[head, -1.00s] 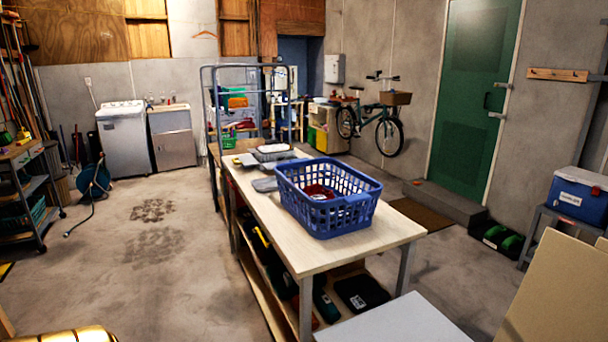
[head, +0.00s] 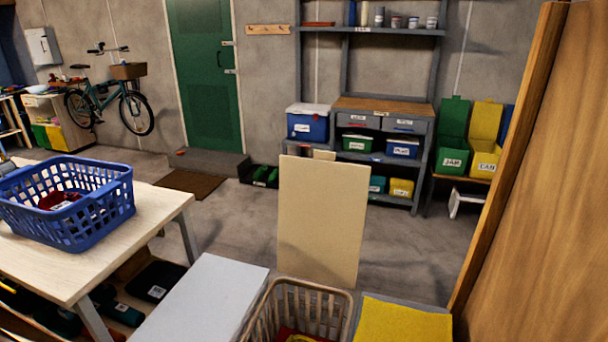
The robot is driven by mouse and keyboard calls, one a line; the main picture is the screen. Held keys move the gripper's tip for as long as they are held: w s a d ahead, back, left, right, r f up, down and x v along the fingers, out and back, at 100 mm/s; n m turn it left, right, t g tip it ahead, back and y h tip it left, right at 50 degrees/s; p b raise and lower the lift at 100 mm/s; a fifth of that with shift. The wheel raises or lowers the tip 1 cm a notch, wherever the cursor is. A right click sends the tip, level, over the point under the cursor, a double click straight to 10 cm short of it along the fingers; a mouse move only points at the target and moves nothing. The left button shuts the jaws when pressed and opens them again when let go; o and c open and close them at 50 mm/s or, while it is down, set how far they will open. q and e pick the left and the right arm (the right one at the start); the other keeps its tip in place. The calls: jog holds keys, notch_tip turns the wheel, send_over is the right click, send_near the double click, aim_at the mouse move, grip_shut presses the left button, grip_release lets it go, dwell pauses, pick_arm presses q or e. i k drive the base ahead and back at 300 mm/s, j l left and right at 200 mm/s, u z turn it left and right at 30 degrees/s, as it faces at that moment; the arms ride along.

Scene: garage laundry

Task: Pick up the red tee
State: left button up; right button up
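A blue laundry basket (head: 92,208) stands on the wooden workbench at the left. Red cloth (head: 62,199) shows inside it, through and over the rim; I cannot tell whether it is the red tee. A beige basket (head: 345,300) stands at the bottom middle, cut off by the picture edge. Some red and yellow cloth (head: 292,335) lies low inside it, and its shape is mostly hidden. Neither of my grippers is in view.
The workbench (head: 150,215) fills the left. A white board (head: 205,300), an upright tan panel (head: 322,220) and a yellow surface (head: 402,322) surround the beige basket. A tall wooden panel (head: 540,220) blocks the right. Shelves (head: 385,170) stand behind open floor.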

aim_at(57, 200)
jog(key=j+u, duration=0.1)
jog(key=u, duration=1.3)
